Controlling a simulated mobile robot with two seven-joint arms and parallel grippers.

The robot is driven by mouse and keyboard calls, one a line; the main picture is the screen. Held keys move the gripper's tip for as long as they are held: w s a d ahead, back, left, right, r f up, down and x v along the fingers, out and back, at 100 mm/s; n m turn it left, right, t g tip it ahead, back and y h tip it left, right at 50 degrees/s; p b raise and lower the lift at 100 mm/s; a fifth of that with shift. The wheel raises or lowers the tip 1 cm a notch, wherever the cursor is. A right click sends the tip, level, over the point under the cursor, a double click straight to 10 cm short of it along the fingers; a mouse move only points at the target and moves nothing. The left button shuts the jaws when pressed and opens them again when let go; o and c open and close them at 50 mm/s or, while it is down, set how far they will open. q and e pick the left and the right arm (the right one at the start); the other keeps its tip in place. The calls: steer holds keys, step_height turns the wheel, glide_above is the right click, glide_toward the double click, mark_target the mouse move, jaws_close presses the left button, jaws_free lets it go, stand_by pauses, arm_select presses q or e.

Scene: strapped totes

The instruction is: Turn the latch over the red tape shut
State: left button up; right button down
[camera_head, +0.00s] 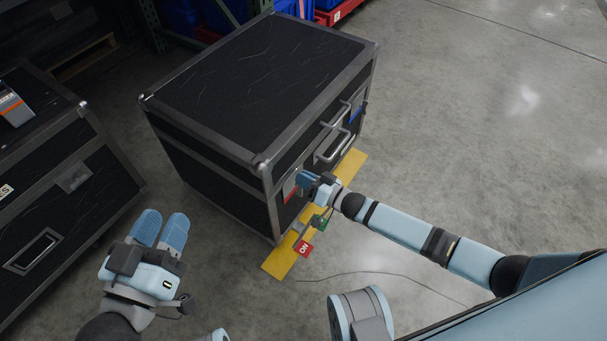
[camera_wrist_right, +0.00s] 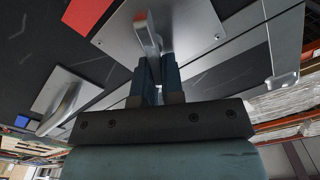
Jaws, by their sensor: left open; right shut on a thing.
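A black case (camera_head: 265,80) with grey metal edges stands in the middle of the head view. Red tape (camera_head: 290,188) is on its front face near the left corner, partly hidden by my right gripper (camera_head: 306,180). In the right wrist view, my right gripper (camera_wrist_right: 155,75) is shut on the grey latch lever (camera_wrist_right: 148,32), which stands out from a metal plate (camera_wrist_right: 195,28). The red tape (camera_wrist_right: 85,14) lies left of that plate. My left gripper (camera_head: 161,229) is open and empty, left of the case and above the floor.
Another black case (camera_head: 60,185) stands at the left. Metal handles (camera_head: 332,147) and blue tape (camera_head: 357,113) are further right on the front face. A yellow floor strip (camera_head: 279,264), a red tag (camera_head: 303,248) and a green tag (camera_head: 319,223) are below. The right floor is mostly clear.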

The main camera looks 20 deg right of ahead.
arm_select(q)
steer(key=shift+f+g+b, duration=0.3)
steer(key=shift+f+b, duration=0.2)
steer(key=shift+b, duration=0.05)
arm_select(e)
steer(key=m, duration=0.4)
steer(key=f+m, duration=0.1)
steer(key=m, duration=0.3)
steer(key=d+f+m, duration=0.1)
steer(key=m, duration=0.3)
steer(key=shift+w+f, duration=0.2)
steer(key=shift+w, duration=0.15)
steer(key=c, duration=1.2)
jaws_free()
steer(key=shift+c, duration=0.2)
arm_select(q)
steer(key=shift+d+r, duration=0.1)
arm_select(e)
steer(key=shift+d, duration=0.1)
